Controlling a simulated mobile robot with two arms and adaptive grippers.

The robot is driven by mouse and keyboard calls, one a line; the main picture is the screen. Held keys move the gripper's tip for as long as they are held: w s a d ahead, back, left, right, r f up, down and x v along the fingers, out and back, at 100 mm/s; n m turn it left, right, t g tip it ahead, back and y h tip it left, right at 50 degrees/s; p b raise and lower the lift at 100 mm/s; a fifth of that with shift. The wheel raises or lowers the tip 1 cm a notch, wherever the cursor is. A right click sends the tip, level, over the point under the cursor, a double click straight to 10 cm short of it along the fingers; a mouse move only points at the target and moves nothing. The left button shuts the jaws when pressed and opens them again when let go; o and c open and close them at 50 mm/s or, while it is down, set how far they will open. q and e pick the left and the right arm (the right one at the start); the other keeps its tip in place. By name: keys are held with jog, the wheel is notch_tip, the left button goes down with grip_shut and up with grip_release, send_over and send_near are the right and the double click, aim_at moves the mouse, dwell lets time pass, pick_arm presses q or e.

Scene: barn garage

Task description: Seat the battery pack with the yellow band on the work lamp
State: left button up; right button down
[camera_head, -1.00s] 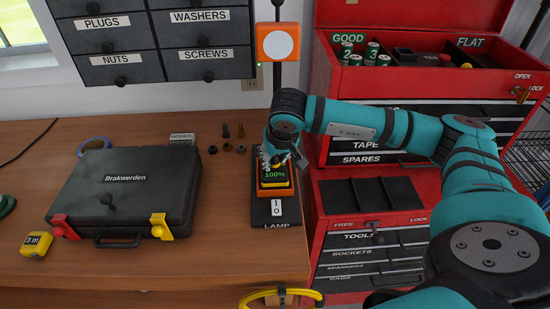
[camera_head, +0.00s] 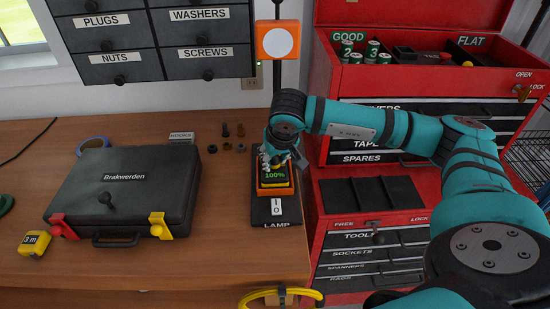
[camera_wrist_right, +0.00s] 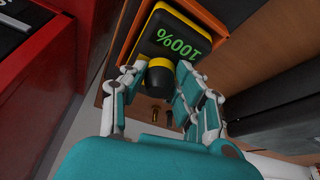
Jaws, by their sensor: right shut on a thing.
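The battery pack (camera_head: 274,175), black with a yellow band and a green "100%" display, sits at the orange base (camera_head: 279,191) of the work lamp (camera_head: 278,44). In the right wrist view the pack (camera_wrist_right: 176,42) lies within the orange frame (camera_wrist_right: 136,35); I cannot tell whether it is fully down. My right gripper (camera_head: 277,160) is above it. In the wrist view its fingers (camera_wrist_right: 158,76) are shut around the pack's black knob (camera_wrist_right: 159,83). The lamp has a white round face and an I/O switch plate (camera_head: 276,206). My left gripper is not in view.
A black Brakwerden case (camera_head: 125,190) lies left on the wooden bench (camera_head: 220,240). A yellow tape measure (camera_head: 35,243) and blue tape roll (camera_head: 93,146) are near it. Bolts and nuts lie behind. A red tool chest (camera_head: 330,195) stands right of the lamp. Drawers (camera_head: 150,40) hang above.

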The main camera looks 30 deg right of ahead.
jog(key=shift+c, duration=1.7)
grip_release()
jog(key=shift+f, duration=0.1)
jog(key=shift+r+p, duration=2.3)
jog(key=shift+r, duration=2.3)
